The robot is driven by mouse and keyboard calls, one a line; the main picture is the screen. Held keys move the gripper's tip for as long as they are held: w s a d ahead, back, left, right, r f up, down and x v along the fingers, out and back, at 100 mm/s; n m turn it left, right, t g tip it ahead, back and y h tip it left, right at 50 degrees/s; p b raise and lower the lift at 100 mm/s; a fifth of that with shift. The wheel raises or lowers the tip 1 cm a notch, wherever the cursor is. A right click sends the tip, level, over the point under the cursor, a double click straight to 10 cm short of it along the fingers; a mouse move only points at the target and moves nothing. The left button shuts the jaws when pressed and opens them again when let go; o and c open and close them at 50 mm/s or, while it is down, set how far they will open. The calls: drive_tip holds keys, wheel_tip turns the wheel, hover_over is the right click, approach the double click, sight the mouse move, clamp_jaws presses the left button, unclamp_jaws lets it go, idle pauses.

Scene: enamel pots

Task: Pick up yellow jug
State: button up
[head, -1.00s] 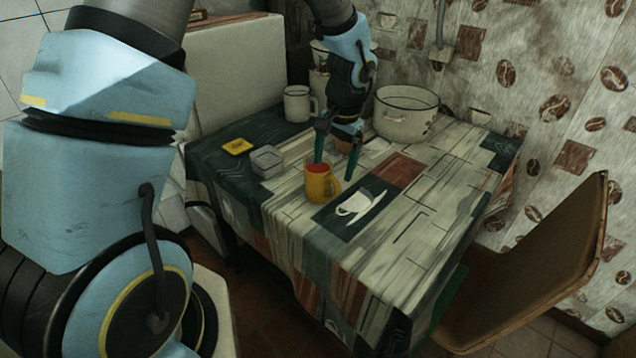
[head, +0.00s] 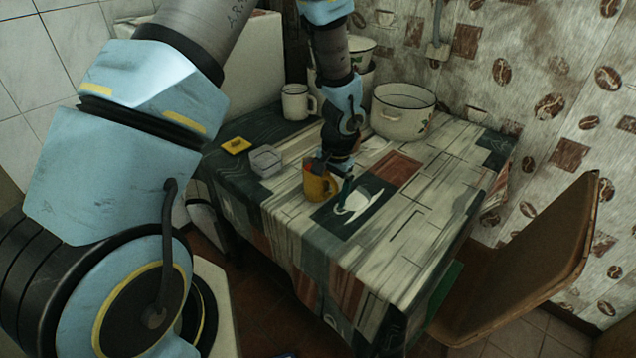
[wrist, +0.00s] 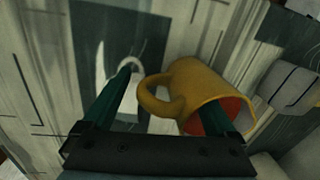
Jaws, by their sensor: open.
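The yellow jug (head: 316,188), with a reddish inside, stands upright on the table near its front left edge. It also shows in the wrist view (wrist: 195,82), with its handle towards the left finger. My gripper (head: 332,176) is open and low at the jug, pointing down. In the wrist view, my gripper (wrist: 165,90) has its left finger outside the jug beyond the handle. Its right finger is at the jug's mouth, and its tip is hidden there. I cannot tell whether either finger touches the jug.
The table (head: 400,225) has a patterned cloth with a printed cup. A grey box (head: 266,160) and a yellow square (head: 236,146) lie left of the jug. A white mug (head: 296,103) and a white pot (head: 403,112) stand behind. A chair (head: 530,265) is at right.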

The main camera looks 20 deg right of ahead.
clamp_jaws()
idle(0.7)
